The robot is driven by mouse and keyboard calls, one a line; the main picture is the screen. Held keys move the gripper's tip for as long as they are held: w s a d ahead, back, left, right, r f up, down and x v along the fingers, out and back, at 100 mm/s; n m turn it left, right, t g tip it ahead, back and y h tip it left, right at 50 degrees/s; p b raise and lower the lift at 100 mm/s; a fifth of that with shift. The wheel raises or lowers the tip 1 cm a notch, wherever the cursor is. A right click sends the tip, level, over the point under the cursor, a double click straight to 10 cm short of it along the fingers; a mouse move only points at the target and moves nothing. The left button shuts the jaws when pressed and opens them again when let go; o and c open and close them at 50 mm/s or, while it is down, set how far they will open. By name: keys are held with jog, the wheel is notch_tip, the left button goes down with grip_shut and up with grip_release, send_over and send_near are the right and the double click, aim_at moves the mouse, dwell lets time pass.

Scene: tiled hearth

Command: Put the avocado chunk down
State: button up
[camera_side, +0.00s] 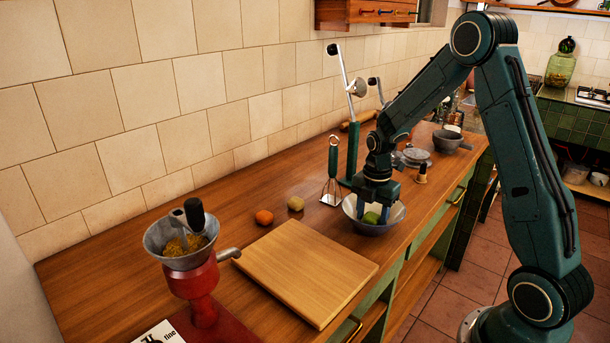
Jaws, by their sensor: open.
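The green avocado chunk (371,218) lies in a grey bowl (391,226) on the wooden counter. My gripper (374,210) points down into the bowl, right above and around the chunk, with its jaws open. Its fingers and the bowl's rim hide part of the chunk. I cannot tell whether a finger still touches it.
A masher (332,172) and a tall green-handled press (353,140) stand close behind the bowl. A red grinder (192,275) stands front left.

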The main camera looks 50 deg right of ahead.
aim_at(371, 222)
notch_tip(371, 222, up, 12)
jog(key=shift+r, duration=0.15)
dwell(0.7)
dwell(0.5)
jog(key=s+a+r+m+t, duration=0.2)
jog(key=s+a+r+m, duration=0.3)
jog(key=s+a+m, duration=0.3)
jog(key=s+a+r+m+t, duration=0.3)
jog(key=s+a+m, duration=0.6)
jog(key=s, duration=0.3)
jog(key=shift+r+m+t, duration=0.3)
jog(key=shift+r+m, duration=0.4)
jog(key=shift+r, duration=0.15)
